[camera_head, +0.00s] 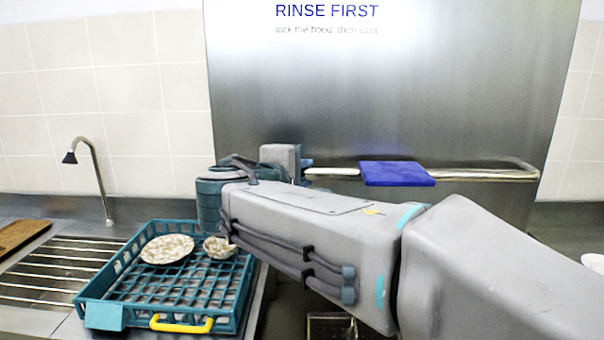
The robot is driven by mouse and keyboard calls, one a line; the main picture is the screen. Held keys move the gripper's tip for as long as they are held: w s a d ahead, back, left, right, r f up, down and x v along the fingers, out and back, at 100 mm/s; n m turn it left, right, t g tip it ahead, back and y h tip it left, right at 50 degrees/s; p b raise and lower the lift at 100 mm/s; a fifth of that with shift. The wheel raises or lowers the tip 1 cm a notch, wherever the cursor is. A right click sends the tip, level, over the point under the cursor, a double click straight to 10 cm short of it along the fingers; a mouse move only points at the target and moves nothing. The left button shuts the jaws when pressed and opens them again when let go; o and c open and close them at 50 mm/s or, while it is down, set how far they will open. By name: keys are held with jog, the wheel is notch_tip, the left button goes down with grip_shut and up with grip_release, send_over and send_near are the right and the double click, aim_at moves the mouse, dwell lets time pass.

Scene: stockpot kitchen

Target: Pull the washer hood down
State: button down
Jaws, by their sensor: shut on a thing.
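The washer hood (470,90) is a large brushed-steel panel, with the words "RINSE FIRST" near its top. Its bar handle (485,175) runs level across the lower part of the panel. My gripper (307,170) is at the left end of this handle and shut on it. My own wrist and arm hide most of the grip and the panel's lower left. A flat blue pad or cloth (397,173) lies over the middle of the handle, right of my gripper.
A teal dish rack (240,297) with a yellow handle stands at lower left. It holds a patterned plate (167,249) and a small bowl (219,247). Further left are a tap (97,165), a ribbed drainboard (50,270) and a brown board (20,233).

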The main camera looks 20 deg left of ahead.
notch_tip(320, 180, down, 38)
jog(key=b, duration=3.5)
jog(key=shift+f, duration=0.35)
jog(key=c, duration=1.3)
grip_release()
jog(key=shift+o, duration=0.2)
jog(key=shift+r, duration=0.15)
jog(key=p+v, duration=0.1)
jog(key=v, duration=1.3)
jog(key=shift+p, duration=0.4)
